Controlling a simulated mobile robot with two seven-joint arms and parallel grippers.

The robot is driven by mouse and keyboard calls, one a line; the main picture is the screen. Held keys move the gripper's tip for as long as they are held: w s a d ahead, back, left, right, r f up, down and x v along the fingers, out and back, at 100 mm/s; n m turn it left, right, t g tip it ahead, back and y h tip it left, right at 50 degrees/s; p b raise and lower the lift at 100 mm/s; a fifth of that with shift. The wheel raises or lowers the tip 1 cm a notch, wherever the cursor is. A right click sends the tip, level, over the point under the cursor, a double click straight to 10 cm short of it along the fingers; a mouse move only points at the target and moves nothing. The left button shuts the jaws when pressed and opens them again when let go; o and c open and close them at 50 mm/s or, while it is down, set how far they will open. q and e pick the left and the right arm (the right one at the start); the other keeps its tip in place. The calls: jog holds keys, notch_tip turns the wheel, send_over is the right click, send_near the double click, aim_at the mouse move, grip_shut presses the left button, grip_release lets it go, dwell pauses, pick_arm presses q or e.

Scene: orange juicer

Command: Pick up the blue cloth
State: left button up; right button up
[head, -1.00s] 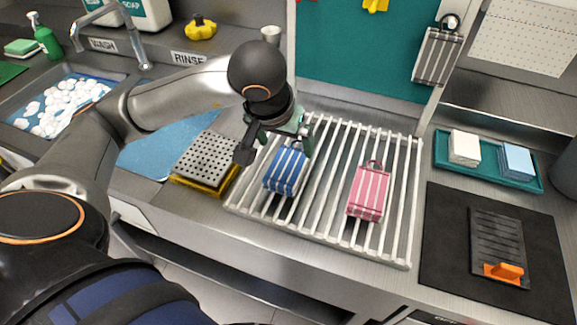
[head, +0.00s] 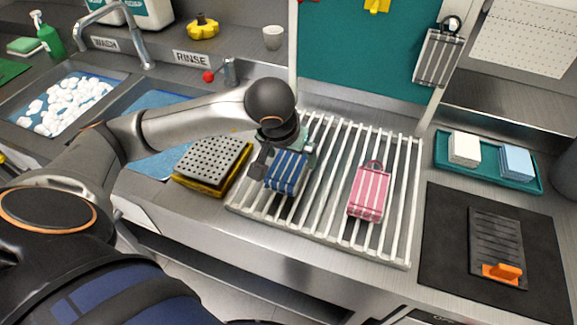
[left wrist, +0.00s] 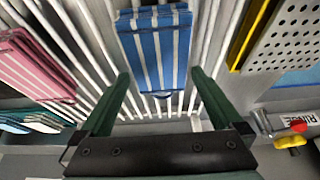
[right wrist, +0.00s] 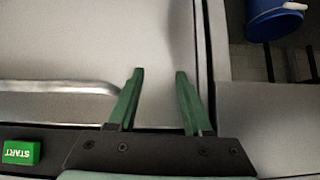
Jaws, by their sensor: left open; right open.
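The blue cloth (head: 285,173), striped with white and folded, lies on the white slatted rack. In the left wrist view the blue cloth (left wrist: 157,50) lies ahead of and roughly between the fingertips. My left gripper (head: 285,152) is over the far end of the cloth in the head view and hides part of it. In the left wrist view my left gripper (left wrist: 160,80) is open, with nothing held. My right gripper (right wrist: 160,75) is open and empty in the right wrist view, away from the cloth.
A pink striped cloth (head: 369,192) lies on the rack (head: 330,215) to the right. A perforated grey plate on a yellow base (head: 205,184) stands left of the rack. A teal tray (head: 540,186) holds white and blue stacks. A green START button (right wrist: 22,152) is near my right gripper.

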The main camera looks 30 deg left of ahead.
pick_arm(q)
jog(key=shift+f+b, duration=0.25)
jog(key=shift+b, duration=0.25)
dwell(0.4)
jog(key=c, duration=1.1)
